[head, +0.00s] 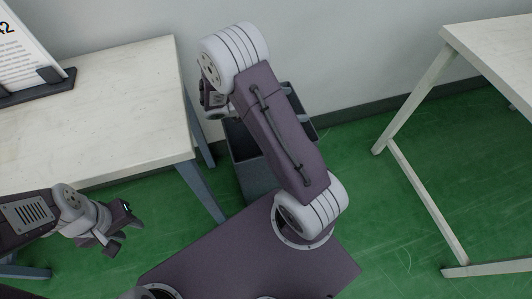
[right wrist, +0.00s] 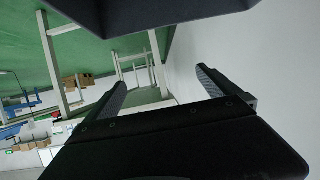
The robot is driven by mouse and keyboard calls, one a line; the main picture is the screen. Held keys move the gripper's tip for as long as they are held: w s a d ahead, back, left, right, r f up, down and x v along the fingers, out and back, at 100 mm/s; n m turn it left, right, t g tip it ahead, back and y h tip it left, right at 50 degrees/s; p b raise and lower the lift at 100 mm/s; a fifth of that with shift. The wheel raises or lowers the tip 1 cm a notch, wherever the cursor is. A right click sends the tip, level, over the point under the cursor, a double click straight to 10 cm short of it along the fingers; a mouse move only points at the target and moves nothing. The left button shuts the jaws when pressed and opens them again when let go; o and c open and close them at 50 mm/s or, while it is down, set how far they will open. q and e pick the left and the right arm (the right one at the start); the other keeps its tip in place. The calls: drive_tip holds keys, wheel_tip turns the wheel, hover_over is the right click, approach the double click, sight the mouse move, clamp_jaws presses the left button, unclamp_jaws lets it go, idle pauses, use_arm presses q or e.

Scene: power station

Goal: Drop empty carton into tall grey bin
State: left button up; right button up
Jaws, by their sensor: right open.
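The tall grey bin (head: 255,178) stands on the green floor beside the left table, largely covered by my right arm in the head view. No empty carton can be made out in either view, and most of the bin's inside is hidden.
A pale table (head: 95,105) at the left carries a sign in a dark stand (head: 35,88). Another table (head: 500,45) stands at the right. Green floor (head: 375,200) is clear between it and my base. Small brown boxes (right wrist: 76,81) show far off in the right wrist view.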

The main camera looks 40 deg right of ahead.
drive_tip(key=s+d+r+p, duration=0.1)
drive_tip(key=s+d+r, duration=0.1)
drive_tip(key=s, duration=0.4)
drive_tip(key=shift+r, duration=0.9)
drive_tip(key=shift+s, duration=0.1)
